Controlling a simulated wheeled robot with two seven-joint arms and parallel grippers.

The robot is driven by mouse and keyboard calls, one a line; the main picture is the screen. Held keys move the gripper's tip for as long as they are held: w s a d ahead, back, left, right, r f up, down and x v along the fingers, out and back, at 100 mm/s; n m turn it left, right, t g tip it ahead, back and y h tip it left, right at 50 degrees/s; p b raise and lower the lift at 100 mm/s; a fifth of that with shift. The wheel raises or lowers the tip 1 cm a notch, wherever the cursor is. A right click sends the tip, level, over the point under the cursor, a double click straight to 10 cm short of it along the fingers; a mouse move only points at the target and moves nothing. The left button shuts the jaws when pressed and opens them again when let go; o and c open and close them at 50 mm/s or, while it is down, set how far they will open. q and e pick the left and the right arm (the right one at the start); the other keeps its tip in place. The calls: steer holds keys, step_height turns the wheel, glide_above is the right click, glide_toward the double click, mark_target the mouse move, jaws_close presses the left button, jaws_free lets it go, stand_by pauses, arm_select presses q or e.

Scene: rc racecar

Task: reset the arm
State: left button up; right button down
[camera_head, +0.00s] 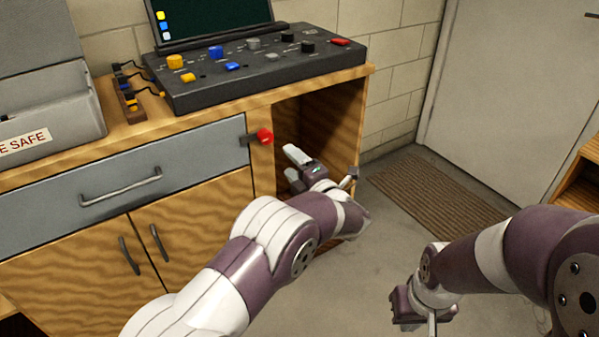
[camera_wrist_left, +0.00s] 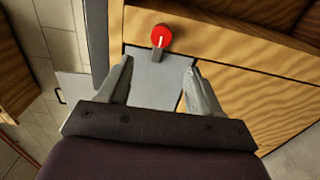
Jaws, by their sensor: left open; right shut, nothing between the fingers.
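My left arm reaches in from the lower left in the head view. My left gripper (camera_head: 290,163) is in front of the cabinet's open compartment, below and right of a red knob (camera_head: 265,136). In the left wrist view its two fingers (camera_wrist_left: 158,85) are spread with nothing between them. The red knob (camera_wrist_left: 162,37) shows there just beyond the fingertips, apart from them. My right arm comes in from the right, and my right gripper (camera_head: 432,325) hangs low over the floor, shut and empty, its fingertips partly cut off by the frame's bottom edge.
The wooden cabinet (camera_head: 205,205) has a grey drawer (camera_head: 110,193) and doors. A control panel (camera_head: 255,68) with coloured knobs and a grey case (camera_head: 50,115) stand on top. A brown mat (camera_head: 440,197) lies before the door (camera_head: 515,100). Floor between the arms is clear.

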steer(key=shift+s+d, duration=0.2)
steer(key=shift+s, duration=0.05)
